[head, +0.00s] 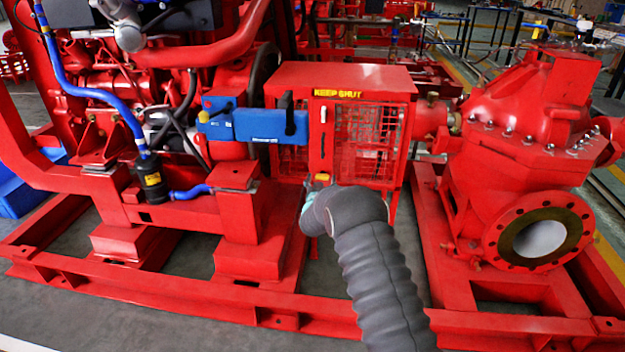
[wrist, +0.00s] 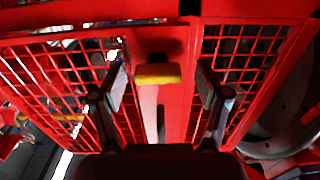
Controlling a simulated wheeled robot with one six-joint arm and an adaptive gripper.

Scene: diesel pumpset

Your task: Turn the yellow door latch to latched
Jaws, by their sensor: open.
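The yellow door latch (wrist: 158,74) lies crosswise on a red post of the mesh cage in the wrist view. A small orange-yellow part of it shows in the head view (head: 322,177), just above my arm. My gripper (wrist: 161,86) is open, with one finger on each side of the latch in the picture and a gap to both. I cannot tell how far the fingertips are from the post. In the head view my grey arm hides most of the gripper and the lower part of the door.
The red mesh cage (head: 370,79) carries a "KEEP SHUT" label. A blue box with a black handle (head: 258,125) stands out left of the door. A red pump (head: 530,110) is at right, and red base rails (head: 180,292) run along the floor in front.

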